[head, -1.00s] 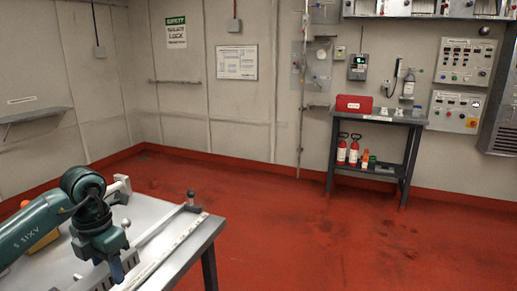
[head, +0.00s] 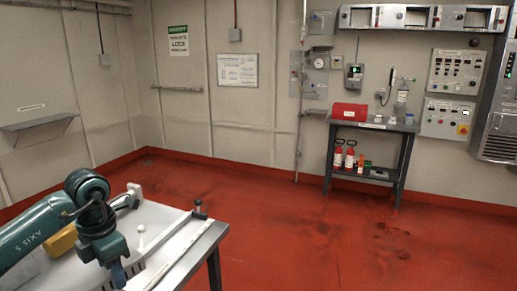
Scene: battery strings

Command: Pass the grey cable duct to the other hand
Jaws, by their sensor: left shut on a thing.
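My left arm comes in from the left, over the white-topped table (head: 178,222) at the lower left. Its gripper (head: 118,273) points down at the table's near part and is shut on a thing. That thing appears to be the grey cable duct (head: 134,269), a pale grey piece with dark slots beside the fingers. Most of it is hidden by the gripper and the picture's lower edge, so its full length and whether it touches the table cannot be told. My right gripper is not in view.
A yellow block (head: 62,241) lies behind my left arm. A small dark clamp-like fitting (head: 198,210) stands at the table's far corner. A workbench (head: 375,125) with a red box (head: 350,111) stands at the far wall. The red floor (head: 300,240) between is clear.

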